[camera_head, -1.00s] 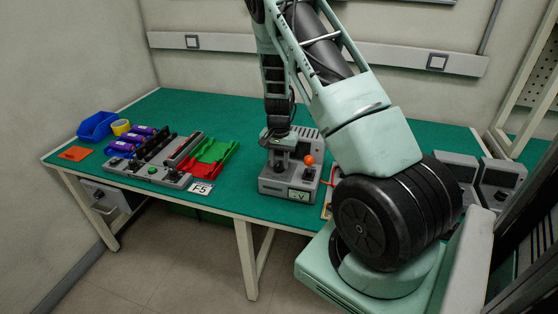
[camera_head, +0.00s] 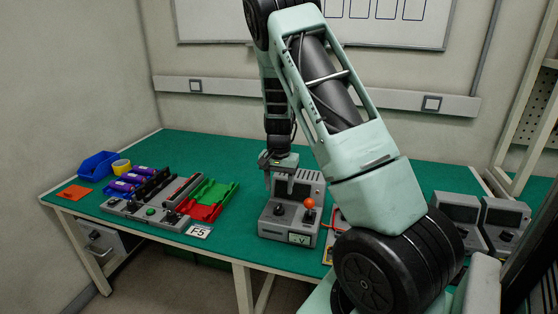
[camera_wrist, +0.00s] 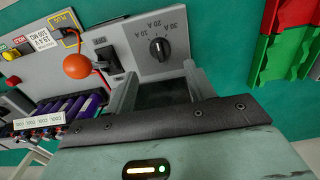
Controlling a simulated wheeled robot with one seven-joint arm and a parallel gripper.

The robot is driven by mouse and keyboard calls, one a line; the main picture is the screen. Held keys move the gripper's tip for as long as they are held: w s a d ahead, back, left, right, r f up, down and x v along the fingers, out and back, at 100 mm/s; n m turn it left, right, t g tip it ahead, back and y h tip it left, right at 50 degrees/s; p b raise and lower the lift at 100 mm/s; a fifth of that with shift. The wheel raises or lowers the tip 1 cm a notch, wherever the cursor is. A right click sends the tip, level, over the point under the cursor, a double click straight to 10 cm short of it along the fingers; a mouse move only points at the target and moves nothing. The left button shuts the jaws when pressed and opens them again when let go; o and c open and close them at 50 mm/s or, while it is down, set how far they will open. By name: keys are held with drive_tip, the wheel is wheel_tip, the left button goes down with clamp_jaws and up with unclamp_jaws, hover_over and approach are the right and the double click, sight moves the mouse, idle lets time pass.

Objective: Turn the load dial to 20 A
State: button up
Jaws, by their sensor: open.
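The load dial (camera_wrist: 159,48) is a round black knob on the grey panel of a test unit (camera_head: 290,226). Labels 10 A, 20 A and 30 A sit around it in the wrist view. A small pale mark shows on the knob, but I cannot tell its setting surely. In the head view the dial (camera_head: 279,210) is at the unit's front left. My gripper (camera_wrist: 159,73) is open and empty, its two grey fingers apart with the dial beyond and between their tips. In the head view my gripper (camera_head: 278,180) is above and behind the dial, apart from it.
An orange ball-topped lever (camera_wrist: 77,66) stands beside the dial, close to one finger. A black switch (camera_wrist: 106,56) lies between them. Red and green trays (camera_head: 208,200) and a grey fixture (camera_head: 150,208) are left of the unit.

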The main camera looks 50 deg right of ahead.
wheel_tip(320, 180, up, 10)
drive_tip(key=shift+r, duration=0.15)
idle(0.7)
